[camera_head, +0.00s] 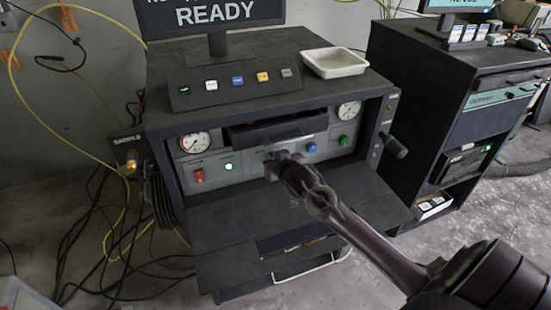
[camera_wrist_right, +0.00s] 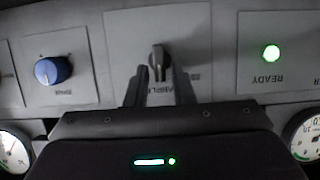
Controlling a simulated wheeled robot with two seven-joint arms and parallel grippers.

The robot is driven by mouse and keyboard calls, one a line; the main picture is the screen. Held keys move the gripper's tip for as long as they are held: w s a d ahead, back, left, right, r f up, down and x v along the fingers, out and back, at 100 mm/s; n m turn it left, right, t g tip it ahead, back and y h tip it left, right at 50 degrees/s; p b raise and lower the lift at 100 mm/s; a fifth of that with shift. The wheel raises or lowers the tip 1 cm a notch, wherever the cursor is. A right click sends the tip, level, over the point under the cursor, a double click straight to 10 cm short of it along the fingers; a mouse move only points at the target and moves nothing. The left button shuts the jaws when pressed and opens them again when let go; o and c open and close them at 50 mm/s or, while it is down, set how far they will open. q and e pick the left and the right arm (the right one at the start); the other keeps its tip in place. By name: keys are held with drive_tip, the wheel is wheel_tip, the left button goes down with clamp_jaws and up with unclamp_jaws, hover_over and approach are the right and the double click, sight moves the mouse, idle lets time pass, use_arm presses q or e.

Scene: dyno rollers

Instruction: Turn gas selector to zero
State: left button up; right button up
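A grey selector knob (camera_wrist_right: 159,58) sits on a light plate in the middle of the instrument panel. Its narrow grip stands about upright in the right wrist view, and the lettering by it is partly hidden and hard to read. My right gripper (camera_wrist_right: 158,80) is in front of this knob, with one finger on either side of the knob's lower end. The fingers are apart, and I cannot tell whether they touch it. In the head view my right gripper (camera_head: 284,162) reaches the panel centre and hides the knob. My left gripper is not in view.
A blue knob (camera_wrist_right: 52,70) and a lit green READY lamp (camera_wrist_right: 271,53) flank the selector plate. Gauges (camera_head: 195,143) sit at the panel's ends. A shelf (camera_head: 235,225) juts out below the panel. A white tray (camera_head: 334,62) is on top; cables lie at left.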

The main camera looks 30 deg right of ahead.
clamp_jaws()
drive_tip(key=shift+a, duration=0.1)
drive_tip(key=shift+w+a+f+n+h+p, duration=0.1)
drive_tip(key=shift+a+n+h+p, duration=0.15)
drive_tip(key=shift+n+h, duration=0.75)
drive_tip(key=shift+a+f+n+h+p, duration=0.15)
drive_tip(key=shift+n+h, duration=0.45)
drive_tip(key=shift+n, duration=0.65)
drive_tip(key=shift+w+a+f+n+h+p, duration=0.1)
drive_tip(key=shift+a+n+h+p, duration=0.2)
drive_tip(key=shift+n+h, duration=0.7)
drive_tip(key=shift+n, duration=0.25)
drive_tip(key=shift+o, duration=1.4)
unclamp_jaws()
